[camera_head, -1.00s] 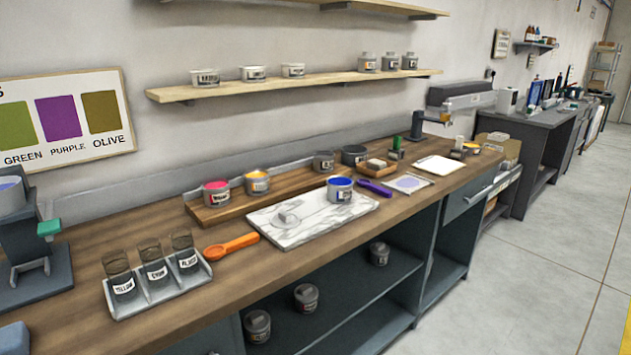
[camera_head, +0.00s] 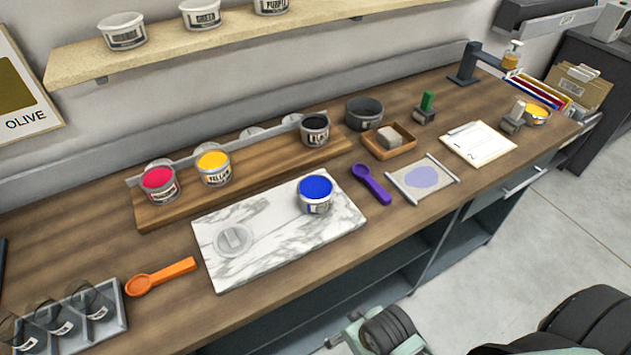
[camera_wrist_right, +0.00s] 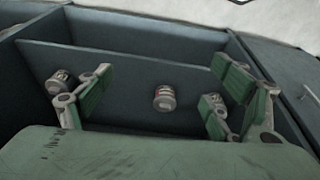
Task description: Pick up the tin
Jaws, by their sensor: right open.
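In the right wrist view, a small grey tin (camera_wrist_right: 164,97) with a reddish label band stands on the dark shelf under the bench. It shows between the fingers of my right gripper (camera_wrist_right: 161,72), which is open and empty. A second grey tin (camera_wrist_right: 58,82) stands to the left, beside the left finger. In the head view, a tin of blue ink (camera_head: 315,194) stands on the marble slab (camera_head: 215,275). Tins of magenta (camera_head: 160,181), yellow (camera_head: 213,165) and black ink (camera_head: 314,128) stand on the wooden riser behind. My left gripper is not in view.
The shelf bay has a back panel and side walls around my right gripper. On the bench are a purple scoop (camera_head: 371,184), an orange scoop (camera_head: 162,274), a clipboard (camera_head: 478,143) and a tray of jars (camera_head: 113,320). White tubs (camera_head: 123,32) stand on the wall shelf.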

